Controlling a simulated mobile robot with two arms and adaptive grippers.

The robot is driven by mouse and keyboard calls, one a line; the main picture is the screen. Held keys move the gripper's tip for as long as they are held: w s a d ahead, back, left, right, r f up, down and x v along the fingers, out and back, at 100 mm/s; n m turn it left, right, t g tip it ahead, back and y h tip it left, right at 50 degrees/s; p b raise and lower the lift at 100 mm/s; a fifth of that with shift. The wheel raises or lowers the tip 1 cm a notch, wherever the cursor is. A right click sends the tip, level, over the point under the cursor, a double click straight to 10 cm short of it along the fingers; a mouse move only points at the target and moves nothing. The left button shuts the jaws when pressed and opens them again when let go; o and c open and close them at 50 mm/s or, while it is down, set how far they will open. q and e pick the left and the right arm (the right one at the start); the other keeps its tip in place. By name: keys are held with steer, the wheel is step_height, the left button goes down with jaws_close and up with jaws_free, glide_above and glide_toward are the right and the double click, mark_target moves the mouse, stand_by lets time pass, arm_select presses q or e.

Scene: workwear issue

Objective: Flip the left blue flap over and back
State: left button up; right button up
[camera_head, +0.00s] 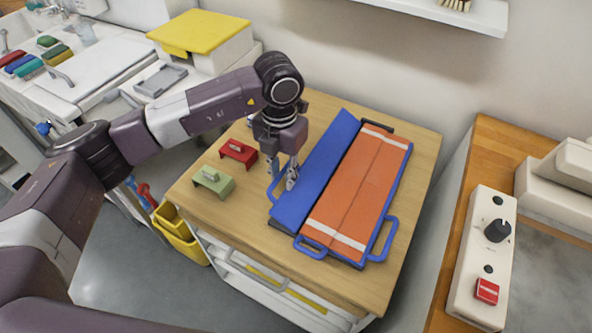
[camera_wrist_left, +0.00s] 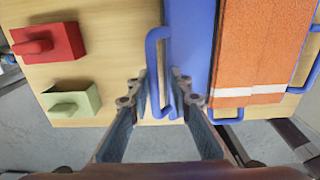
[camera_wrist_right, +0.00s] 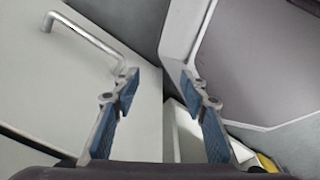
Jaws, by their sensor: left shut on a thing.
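The left blue flap (camera_head: 318,172) lies along the left side of a folding board, beside the orange folded garment (camera_head: 362,180) with white stripes. The flap also shows in the left wrist view (camera_wrist_left: 189,40). Its blue loop handle (camera_wrist_left: 152,60) sticks out at its left edge. My left gripper (camera_head: 281,178) is at that handle, and its fingers are shut on it from both sides. The flap looks flat or nearly so; I cannot tell if it is slightly raised. My right gripper (camera_wrist_right: 158,92) is open and empty in the right wrist view, away from the board.
A red block with a knob (camera_head: 238,153) and a green one (camera_head: 213,181) stand left of the board on the wooden tabletop (camera_head: 245,222). Blue handles (camera_head: 383,240) stick out at the board's near side. A control box (camera_head: 483,255) stands on the right counter.

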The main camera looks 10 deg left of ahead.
mark_target(281, 190)
arm_select(q)
steer(key=shift+w+a+f+b, duration=0.15)
steer(key=shift+a+f+b, duration=0.05)
steer(key=shift+f+b, duration=0.2)
steer(key=shift+w+a+f+b, duration=0.15)
steer(key=shift+f+b, duration=0.1)
steer(key=shift+f, duration=0.1)
steer(key=shift+c, duration=0.4)
steer(key=shift+w+a+f, duration=0.15)
jaws_close()
steer(key=shift+c, duration=0.6)
jaws_free()
steer(key=shift+f+b, duration=1.55)
steer(key=shift+f, duration=0.25)
steer(key=shift+o, duration=0.3)
steer(key=shift+s+f+b, duration=0.35)
steer(key=shift+f+b, duration=0.2)
steer(key=shift+f, duration=0.05)
steer(key=o, duration=0.4)
steer(key=shift+d, duration=0.2)
steer(key=shift+a+r, duration=0.1)
